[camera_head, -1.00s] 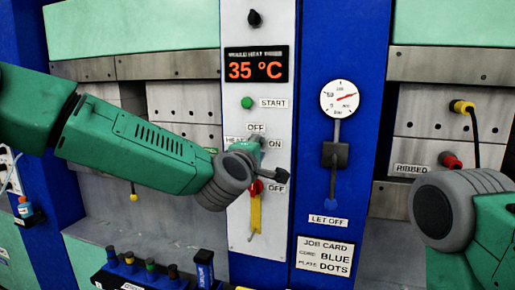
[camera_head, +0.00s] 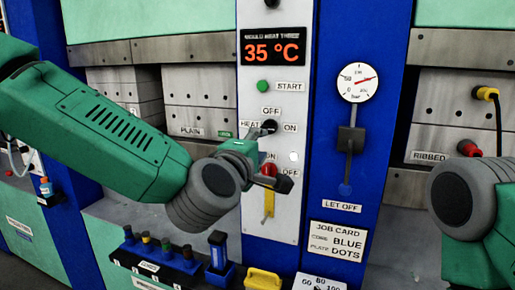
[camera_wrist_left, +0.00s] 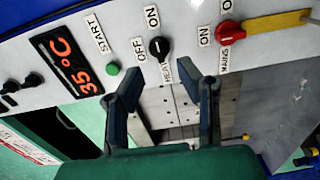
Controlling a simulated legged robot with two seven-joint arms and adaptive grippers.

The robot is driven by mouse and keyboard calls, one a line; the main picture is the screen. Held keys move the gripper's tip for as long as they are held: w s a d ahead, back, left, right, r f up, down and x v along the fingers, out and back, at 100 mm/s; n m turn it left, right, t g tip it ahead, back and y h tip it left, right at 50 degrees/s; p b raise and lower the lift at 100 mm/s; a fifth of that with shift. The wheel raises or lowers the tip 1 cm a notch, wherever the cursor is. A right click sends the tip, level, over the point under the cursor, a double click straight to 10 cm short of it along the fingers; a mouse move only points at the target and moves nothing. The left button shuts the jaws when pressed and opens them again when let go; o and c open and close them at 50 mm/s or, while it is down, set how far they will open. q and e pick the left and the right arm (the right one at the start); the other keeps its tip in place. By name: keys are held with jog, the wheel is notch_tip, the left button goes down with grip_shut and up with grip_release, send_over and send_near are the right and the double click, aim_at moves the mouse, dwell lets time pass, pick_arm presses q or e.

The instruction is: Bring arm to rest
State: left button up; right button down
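My left gripper (camera_head: 268,178) is in front of the white control panel (camera_head: 318,18), just below the heat switch. In the left wrist view its two fingers (camera_wrist_left: 167,95) stand apart with nothing between them. The black heat knob (camera_head: 268,126) is uncovered, with OFF and ON labels around it; it also shows in the wrist view (camera_wrist_left: 158,48). A red switch (camera_wrist_left: 229,33) with a yellow strip is partly behind the gripper in the head view.
The display (camera_head: 273,46) reads 35 °C, above a green start button (camera_head: 262,86). A gauge (camera_head: 358,82) and lever (camera_head: 350,140) are to the right. A rack of several bottles (camera_head: 160,262) and a yellow block (camera_head: 263,279) are below. Presses stand on both sides.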

pick_arm(q)
jog(key=shift+s+a, duration=0.2)
jog(key=shift+s, duration=0.35)
jog(key=s+a+f+m+g+y+b, duration=0.1)
jog(key=s+a+f+m+g+b, duration=0.2)
jog(key=f, duration=1)
jog(key=s+a+f+m+g, duration=0.3)
jog(key=s+f, duration=0.3)
jog(key=f, duration=0.7)
jog(key=s+a+f+m+g+y+b, duration=0.1)
jog(key=s+a+f+m+g+b, duration=0.2)
jog(key=f, duration=1.1)
jog(key=s+a+f+m+g+y+b, duration=0.1)
jog(key=s+a+f+m+g, duration=0.1)
jog(key=s+a+f, duration=0.3)
jog(key=s+a+f+m+g+y+b, duration=0.1)
jog(key=s+a+f+m+g, duration=0.1)
jog(key=s+a+f, duration=0.4)
jog(key=s+a+f+m+g+y, duration=0.1)
jog(key=s+a+f+g, duration=0.2)
jog(key=s, duration=1.1)
jog(key=a+f, duration=0.3)
jog(key=shift+m+g+y+b, duration=0.3)
jog(key=shift+m+b, duration=0.1)
